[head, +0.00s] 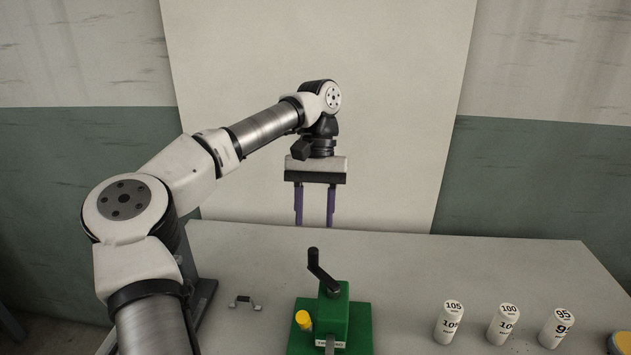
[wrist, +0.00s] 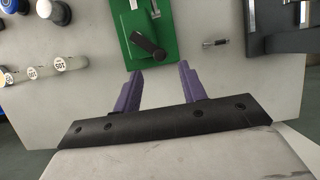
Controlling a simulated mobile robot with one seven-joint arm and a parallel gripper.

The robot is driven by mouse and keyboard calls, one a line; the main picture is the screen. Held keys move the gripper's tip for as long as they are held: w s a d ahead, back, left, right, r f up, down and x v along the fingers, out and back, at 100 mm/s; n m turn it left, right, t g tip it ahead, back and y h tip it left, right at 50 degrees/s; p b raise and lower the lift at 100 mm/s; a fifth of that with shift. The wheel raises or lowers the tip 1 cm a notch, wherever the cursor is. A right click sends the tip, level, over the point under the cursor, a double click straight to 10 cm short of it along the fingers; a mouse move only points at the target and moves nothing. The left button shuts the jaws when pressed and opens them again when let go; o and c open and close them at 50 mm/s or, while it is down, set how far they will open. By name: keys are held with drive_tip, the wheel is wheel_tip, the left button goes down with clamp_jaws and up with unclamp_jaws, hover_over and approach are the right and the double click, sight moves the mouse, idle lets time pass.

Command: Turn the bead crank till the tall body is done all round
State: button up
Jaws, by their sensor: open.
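The bead crank (head: 319,268) is a black arm with an upright grip, on top of a green machine (head: 358,320). In the wrist view the crank (wrist: 148,44) lies across the green machine (wrist: 168,18), just beyond my fingers. My gripper (head: 314,220) has purple fingers pointing down, spread apart and empty. It hangs above and behind the crank, not touching it. In the wrist view the gripper (wrist: 161,69) is also open with nothing between the fingers. I cannot make out a tall body in the machine; its front is cut off in the head view.
A yellow knob (head: 303,320) sits at the machine's left. White cylinders marked 105 (head: 449,323), 100 (head: 503,324) and 95 (head: 556,327) stand to the right. A small handle (head: 245,302) lies left. The table (head: 430,262) behind is clear.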

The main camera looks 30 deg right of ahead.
drive_tip(key=p+v, duration=0.1)
drive_tip(key=v, duration=0.4)
drive_tip(key=shift+w+d+r+p, duration=0.1)
drive_tip(key=shift+w+r+p, duration=0.1)
drive_tip(key=shift+r+p, duration=0.2)
